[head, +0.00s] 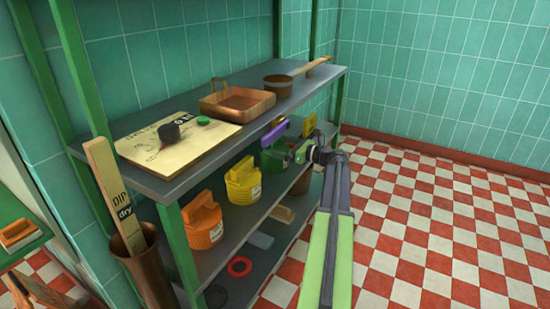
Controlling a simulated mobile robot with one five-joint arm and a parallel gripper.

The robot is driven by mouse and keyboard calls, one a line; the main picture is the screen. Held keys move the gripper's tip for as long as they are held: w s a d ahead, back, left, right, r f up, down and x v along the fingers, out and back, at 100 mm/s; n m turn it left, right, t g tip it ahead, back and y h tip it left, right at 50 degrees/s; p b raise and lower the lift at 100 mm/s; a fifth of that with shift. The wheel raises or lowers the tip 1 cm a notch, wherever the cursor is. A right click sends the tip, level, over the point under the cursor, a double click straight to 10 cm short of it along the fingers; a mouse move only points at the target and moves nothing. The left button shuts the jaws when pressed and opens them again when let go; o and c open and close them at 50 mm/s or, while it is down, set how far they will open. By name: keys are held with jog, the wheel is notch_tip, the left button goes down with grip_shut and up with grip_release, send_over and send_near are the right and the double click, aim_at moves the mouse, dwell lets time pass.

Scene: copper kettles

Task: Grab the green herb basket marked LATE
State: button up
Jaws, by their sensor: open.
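A green basket (270,162) with a purple handle (274,134) stands on the middle shelf, toward its far end. A pale label shows low on its side, too small to read, so I cannot tell whether it says LATE. My gripper (298,154) is open at the right of this basket, close to it. The gripper covers part of the basket's right side, and I cannot tell whether they touch. The upper shelf's edge is just above the handle.
A yellow basket (243,184) and an orange basket (204,222) stand nearer on the same shelf. Checkered floor (430,230) is open at right.

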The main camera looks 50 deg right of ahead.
jog(key=shift+x, duration=0.95)
jog(key=c, duration=1.8)
